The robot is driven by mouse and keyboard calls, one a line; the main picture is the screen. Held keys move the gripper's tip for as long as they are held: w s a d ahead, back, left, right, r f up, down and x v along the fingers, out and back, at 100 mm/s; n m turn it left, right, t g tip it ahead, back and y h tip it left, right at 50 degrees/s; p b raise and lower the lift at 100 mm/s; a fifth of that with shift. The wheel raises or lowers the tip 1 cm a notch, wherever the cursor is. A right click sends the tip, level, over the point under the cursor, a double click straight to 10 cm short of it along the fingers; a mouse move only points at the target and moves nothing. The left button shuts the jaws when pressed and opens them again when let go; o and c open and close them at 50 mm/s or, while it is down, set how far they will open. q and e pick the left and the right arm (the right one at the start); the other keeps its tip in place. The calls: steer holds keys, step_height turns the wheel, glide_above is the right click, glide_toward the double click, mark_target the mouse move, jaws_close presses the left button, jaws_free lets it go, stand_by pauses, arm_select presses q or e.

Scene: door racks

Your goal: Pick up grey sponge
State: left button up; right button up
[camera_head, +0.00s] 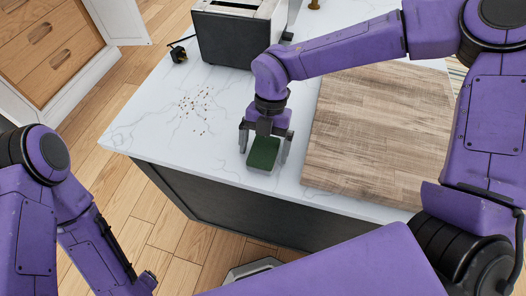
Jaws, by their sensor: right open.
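The grey sponge (263,154) lies on the white marble counter near its front edge; the face I see is dark green, with a pale grey edge below it. My right gripper (264,146) points down over the sponge, with one finger on each side of it. The fingers are open, and I cannot tell whether they touch the sponge. My left arm is at the lower left, off the counter, and its gripper is not in the picture.
A wooden board (375,130) lies right of the sponge. A toaster (240,35) stands at the back, with a plug (178,54) beside it. Crumbs (197,103) are scattered on the counter left of the gripper. Cabinet drawers (50,50) are at the upper left.

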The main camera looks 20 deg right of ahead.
mark_target(261, 153)
steer(key=shift+s, duration=0.15)
steer(key=shift+c, duration=0.3)
steer(key=c, duration=1)
steer(key=shift+r, duration=0.4)
steer(key=r, duration=0.3)
steer(key=shift+w+a+b, duration=0.1)
steer(key=shift+w+b, duration=0.15)
steer(key=shift+b, duration=0.15)
steer(key=w+a+r+b, duration=0.2)
steer(key=w+a+r, duration=0.5)
steer(key=w+r, duration=0.2)
steer(key=shift+w+r, duration=0.3)
steer(key=shift+w, duration=1)
